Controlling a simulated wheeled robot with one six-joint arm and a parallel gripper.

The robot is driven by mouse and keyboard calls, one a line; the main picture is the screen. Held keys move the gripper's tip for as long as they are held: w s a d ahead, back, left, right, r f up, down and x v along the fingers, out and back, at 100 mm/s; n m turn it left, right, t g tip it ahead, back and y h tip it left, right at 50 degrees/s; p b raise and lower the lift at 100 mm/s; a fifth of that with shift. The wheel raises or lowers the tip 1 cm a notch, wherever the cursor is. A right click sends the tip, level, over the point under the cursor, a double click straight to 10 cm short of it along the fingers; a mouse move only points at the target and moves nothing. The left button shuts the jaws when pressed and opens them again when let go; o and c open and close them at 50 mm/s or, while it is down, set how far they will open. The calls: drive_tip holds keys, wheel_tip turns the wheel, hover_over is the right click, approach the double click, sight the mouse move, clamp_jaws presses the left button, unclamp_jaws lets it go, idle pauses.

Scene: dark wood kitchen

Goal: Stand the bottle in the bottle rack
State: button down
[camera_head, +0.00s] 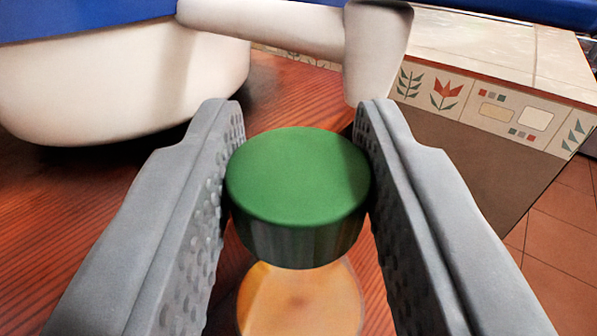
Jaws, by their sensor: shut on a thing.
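My gripper (299,150) is shut on a round green cap (298,182), with one grey finger on its left side and one on its right. The cap looks like the top of the bottle. Below it an orange-yellow round shape (299,300) shows, probably the bottle's body. Its lower part is cut off by the picture's edge, so I cannot tell what it rests on. No bottle rack can be made out in this view.
A reddish wood surface (290,95) lies behind the fingers. At the right stands a counter block with a pale top (480,50), a flower-patterned tile band (440,90) and a brown side (455,150). Terracotta floor tiles (565,215) show beyond it.

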sight(299, 290)
drive_tip(key=shift+w, duration=0.45)
drive_tip(key=shift+s+f, duration=0.1)
drive_tip(key=shift+f, duration=1.8)
drive_tip(key=c, duration=1)
unclamp_jaws()
drive_tip(key=s, duration=1.2)
drive_tip(key=shift+d, duration=0.25)
